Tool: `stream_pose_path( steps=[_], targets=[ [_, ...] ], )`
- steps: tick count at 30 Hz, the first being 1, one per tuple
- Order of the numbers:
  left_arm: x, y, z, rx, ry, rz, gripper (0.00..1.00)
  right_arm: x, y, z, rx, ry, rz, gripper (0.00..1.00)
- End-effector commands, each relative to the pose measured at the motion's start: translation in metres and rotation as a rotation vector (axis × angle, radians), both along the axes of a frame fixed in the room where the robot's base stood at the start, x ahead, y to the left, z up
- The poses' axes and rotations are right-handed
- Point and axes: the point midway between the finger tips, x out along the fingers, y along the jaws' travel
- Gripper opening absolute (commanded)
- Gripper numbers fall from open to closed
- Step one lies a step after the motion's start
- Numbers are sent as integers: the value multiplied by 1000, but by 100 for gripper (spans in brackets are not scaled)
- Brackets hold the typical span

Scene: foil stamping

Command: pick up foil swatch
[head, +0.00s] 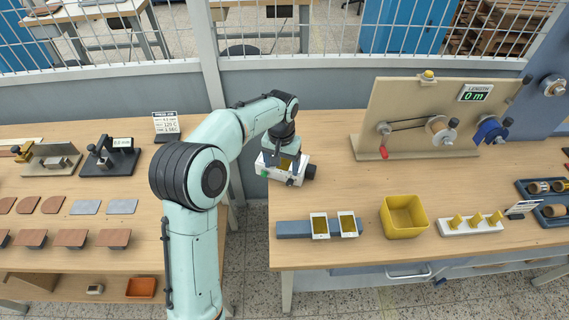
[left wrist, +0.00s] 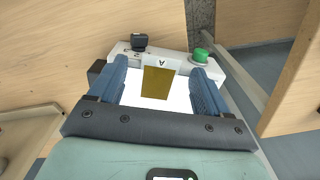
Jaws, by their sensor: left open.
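A foil swatch (left wrist: 157,82), a gold rectangle with a white strip marked "A", shows in the left wrist view. It lies over the bright white top of a small white device (left wrist: 205,70) with a green button. My left gripper (head: 283,163) is over this device at the left end of the right bench. Its blue fingers are open, one on each side of the swatch, with gaps between. In the head view the gripper hides this swatch. Two similar white-framed gold swatches (head: 320,226) (head: 348,225) stand on a blue-grey bar (head: 292,229).
A yellow bin (head: 404,217) stands right of the bar. A white rack with yellow pegs (head: 470,224) is farther right. A beige panel with rollers (head: 425,118) stands behind. The left bench holds brown and grey pieces (head: 88,207). A gap separates the benches.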

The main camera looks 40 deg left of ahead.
Motion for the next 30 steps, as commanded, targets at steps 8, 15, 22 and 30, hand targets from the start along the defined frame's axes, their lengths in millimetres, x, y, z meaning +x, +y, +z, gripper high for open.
stream_pose_path(
  steps=[8, 15, 22, 30],
  targets=[
    [0, 0, -2, 0, 0, 0, 45, 0, 0, 0, 0, 0, 0, 66],
    [0, 0, -2, 0, 0, 0, 14, 0, 0, 0, 0, 0, 0, 66],
    [0, 0, 2, 0, 0, 0, 14, 0, 0, 0, 0, 0, 0, 66],
    [1, 0, 36, 1, -5, -1, 14, 6, 0, 7, 0, -7, 0, 66]
  ],
)
